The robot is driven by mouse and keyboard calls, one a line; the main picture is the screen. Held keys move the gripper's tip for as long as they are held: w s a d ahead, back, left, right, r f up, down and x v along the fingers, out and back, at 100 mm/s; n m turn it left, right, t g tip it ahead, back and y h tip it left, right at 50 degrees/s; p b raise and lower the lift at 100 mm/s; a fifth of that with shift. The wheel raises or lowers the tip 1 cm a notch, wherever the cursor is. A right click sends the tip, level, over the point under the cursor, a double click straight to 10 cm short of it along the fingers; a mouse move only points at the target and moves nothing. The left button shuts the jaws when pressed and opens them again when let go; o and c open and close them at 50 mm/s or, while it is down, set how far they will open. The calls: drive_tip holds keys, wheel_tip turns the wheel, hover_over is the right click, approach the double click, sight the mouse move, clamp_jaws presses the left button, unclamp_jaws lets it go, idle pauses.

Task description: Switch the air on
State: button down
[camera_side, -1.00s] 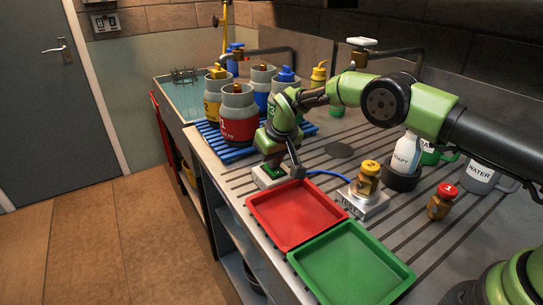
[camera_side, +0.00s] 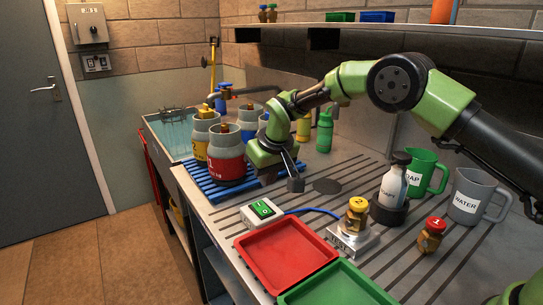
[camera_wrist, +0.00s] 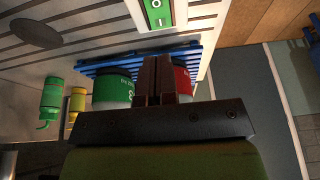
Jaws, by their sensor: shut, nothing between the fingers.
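A white switch box with a green rocker (camera_side: 262,210) sits on the grooved steel counter, behind the red tray. In the wrist view the green rocker (camera_wrist: 158,13) shows at the top edge with "O" and "I" marks, partly cut off. I cannot tell which side is pressed. A blue line runs from the box to a white TEST block (camera_side: 352,238). My gripper (camera_side: 268,179) is above the counter, behind the switch box and apart from it. Its brown fingers (camera_wrist: 158,62) are shut and empty.
Gas cylinders, one red (camera_side: 227,160), stand on a blue rack (camera_side: 215,190) close to my gripper. Red (camera_side: 285,256) and green trays lie in front. A yellow-capped jar (camera_side: 356,212) stands on the TEST block. A grey switch box (camera_side: 88,24) hangs on the back wall.

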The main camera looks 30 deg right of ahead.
sight(257, 203)
drive_tip(key=v, duration=0.6)
drive_tip(key=shift+r, duration=0.3)
drive_tip(key=shift+w+a, duration=0.1)
drive_tip(key=shift+w, duration=0.45)
drive_tip(key=x, duration=1.3)
drive_tip(key=shift+s+f, duration=0.25)
drive_tip(key=shift+f, duration=0.25)
